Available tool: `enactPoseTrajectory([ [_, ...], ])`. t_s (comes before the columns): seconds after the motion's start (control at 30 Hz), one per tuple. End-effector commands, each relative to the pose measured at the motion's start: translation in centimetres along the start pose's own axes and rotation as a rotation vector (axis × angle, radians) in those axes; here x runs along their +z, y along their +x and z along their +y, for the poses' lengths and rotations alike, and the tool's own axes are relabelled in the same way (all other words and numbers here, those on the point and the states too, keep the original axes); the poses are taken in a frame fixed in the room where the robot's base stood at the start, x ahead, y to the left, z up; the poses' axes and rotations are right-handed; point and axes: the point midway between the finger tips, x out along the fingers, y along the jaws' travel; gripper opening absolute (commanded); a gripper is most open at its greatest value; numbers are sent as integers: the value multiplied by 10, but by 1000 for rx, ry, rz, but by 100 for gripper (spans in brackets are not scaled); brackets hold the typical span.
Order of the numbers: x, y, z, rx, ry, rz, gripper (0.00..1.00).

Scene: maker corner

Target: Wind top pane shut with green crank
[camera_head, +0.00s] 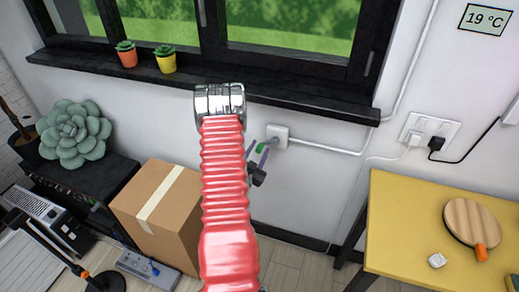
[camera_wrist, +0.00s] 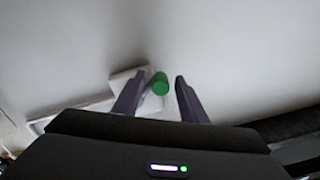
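The green crank (camera_wrist: 160,84) shows its rounded green end in the wrist view, in front of a white wall box. In the head view it is a small green piece (camera_head: 261,148) beside the white wall box (camera_head: 278,135) below the window. My gripper (camera_wrist: 158,76) is open, with one finger on each side of the green end and a gap to both. In the head view my gripper (camera_head: 260,153) is partly hidden by my red arm. The window (camera_head: 285,45) shows only its lower part; the top pane is out of view.
A dark sill (camera_head: 300,100) with two potted plants (camera_head: 127,54) juts out above the crank. A cardboard box (camera_head: 160,208) stands at lower left. A yellow table (camera_head: 400,225) stands at right. A white conduit (camera_head: 335,149) runs right from the wall box.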

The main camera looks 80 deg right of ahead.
Motion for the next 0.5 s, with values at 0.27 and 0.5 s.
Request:
enactPoseTrajectory([
  [0.27, 0, 7, 0, 0, -1, 0, 39],
  [0.5, 0, 7, 0, 0, -1, 0, 30],
])
